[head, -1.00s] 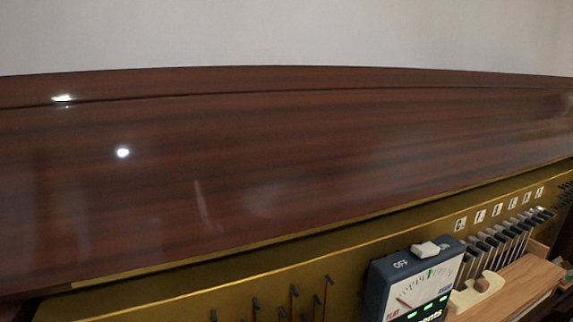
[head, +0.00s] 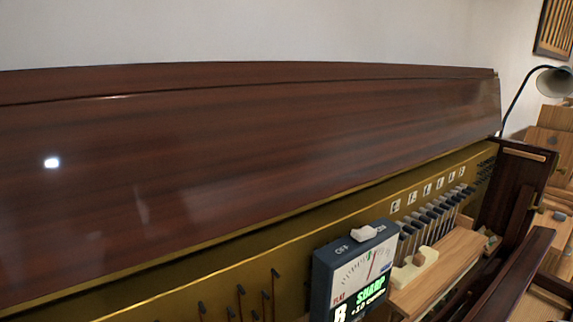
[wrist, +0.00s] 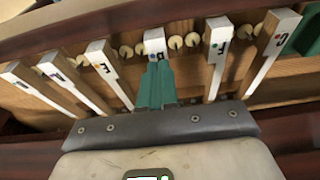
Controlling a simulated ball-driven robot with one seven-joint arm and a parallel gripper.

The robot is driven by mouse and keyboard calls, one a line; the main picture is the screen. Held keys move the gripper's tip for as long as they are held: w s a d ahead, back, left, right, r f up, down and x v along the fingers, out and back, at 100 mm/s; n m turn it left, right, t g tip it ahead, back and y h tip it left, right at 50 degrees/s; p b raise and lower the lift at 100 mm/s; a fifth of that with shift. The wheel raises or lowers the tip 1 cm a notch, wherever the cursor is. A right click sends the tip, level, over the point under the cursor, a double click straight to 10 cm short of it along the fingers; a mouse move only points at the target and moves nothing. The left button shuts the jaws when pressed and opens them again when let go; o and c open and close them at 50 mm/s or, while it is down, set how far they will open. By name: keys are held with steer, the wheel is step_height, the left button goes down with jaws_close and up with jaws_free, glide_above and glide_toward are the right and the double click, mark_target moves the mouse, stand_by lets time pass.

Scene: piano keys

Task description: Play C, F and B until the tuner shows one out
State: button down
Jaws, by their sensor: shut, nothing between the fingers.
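The tuner (head: 355,270) is a dark blue box in the head view. Its screen shows a large B, SHARP and a small cents reading that looks like +15. In the wrist view a row of white-topped keys carries letters. My gripper (wrist: 155,82) is shut and empty. Its green fingertips meet the front of the key with a blue dot (wrist: 154,40), whose letter looks like B. I cannot tell how far it is pressed. To its right are a key with a green dot, seemingly F (wrist: 218,33), and one with a red dot, seemingly C (wrist: 279,32).
More lettered keys, such as one at the left (wrist: 101,57), lie beside my fingers. In the head view the open piano has a brown lid (head: 230,150), a gold plate with pins, and a row of small labels (head: 427,190). A lamp (head: 553,82) stands at the far right.

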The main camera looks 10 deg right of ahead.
steer(key=w+p+v, duration=0.2)
steer(key=p+v, duration=0.5)
steer(key=v, duration=0.1)
steer(key=shift+a+r, duration=0.35)
steer(key=shift+r, duration=0.15)
steer(key=shift+s, duration=0.1)
steer(key=shift+s, duration=0.1)
stand_by(1.5)
